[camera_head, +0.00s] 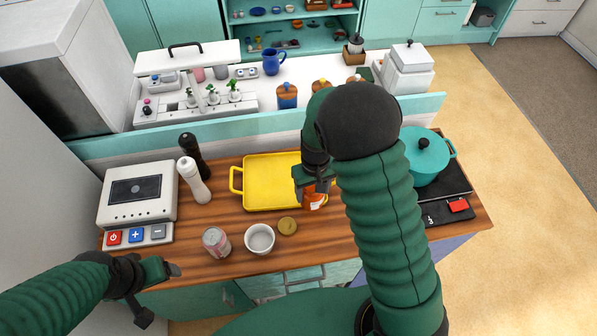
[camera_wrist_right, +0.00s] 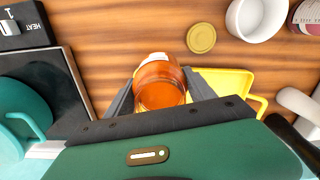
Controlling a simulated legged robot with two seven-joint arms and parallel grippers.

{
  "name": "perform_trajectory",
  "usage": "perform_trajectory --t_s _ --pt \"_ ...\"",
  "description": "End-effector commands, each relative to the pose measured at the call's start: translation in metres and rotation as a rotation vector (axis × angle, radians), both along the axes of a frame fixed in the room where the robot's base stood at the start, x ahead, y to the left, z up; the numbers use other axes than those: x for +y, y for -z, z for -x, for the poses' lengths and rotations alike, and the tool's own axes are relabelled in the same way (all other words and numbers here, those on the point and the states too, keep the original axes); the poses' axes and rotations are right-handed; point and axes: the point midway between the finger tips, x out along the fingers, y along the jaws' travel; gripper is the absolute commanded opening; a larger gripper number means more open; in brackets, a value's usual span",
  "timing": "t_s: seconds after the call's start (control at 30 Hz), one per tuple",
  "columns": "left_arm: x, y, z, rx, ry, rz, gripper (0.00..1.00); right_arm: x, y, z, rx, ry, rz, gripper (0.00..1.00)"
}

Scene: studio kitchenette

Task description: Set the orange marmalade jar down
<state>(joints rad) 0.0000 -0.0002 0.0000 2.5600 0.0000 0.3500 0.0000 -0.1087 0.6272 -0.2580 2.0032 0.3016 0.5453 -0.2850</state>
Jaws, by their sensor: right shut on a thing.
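The orange marmalade jar (camera_head: 313,200) is between the fingers of my right gripper (camera_head: 316,186), over the right part of the yellow tray (camera_head: 262,203) and near its front edge. In the right wrist view the jar (camera_wrist_right: 160,84) sits between the two dark fingers of my right gripper (camera_wrist_right: 160,97), with a pale end showing. I cannot tell whether the jar touches the surface below. My left gripper (camera_head: 160,285) is low at the left, in front of the counter, with nothing seen in it; its jaw opening is unclear.
A gold lid (camera_head: 287,226), a white bowl (camera_head: 260,239) and a pink can (camera_head: 216,241) stand in front of the tray. A white and a black shaker (camera_head: 194,181) stand left. A teal pot (camera_head: 428,158) sits on the cooktop at right. Bare wood lies right of the lid.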

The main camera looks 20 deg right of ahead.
Motion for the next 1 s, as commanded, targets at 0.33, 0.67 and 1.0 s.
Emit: perform_trajectory --t_s 0.33,0.67,1.0 --pt "0.0 -0.018 0.0 0.0 0.0 0.0 0.75 -0.035 0.007 -0.088 0.0 -0.004 0.003 0.0" --pt "0.0 -0.029 0.0 0.0 0.0 0.0 0.75 -0.041 0.039 -0.102 0.001 -0.004 0.002 0.0" --pt "0.0 -0.027 0.0 0.0 0.0 0.0 0.75 -0.041 0.045 -0.102 0.0 -0.004 0.001 0.71"
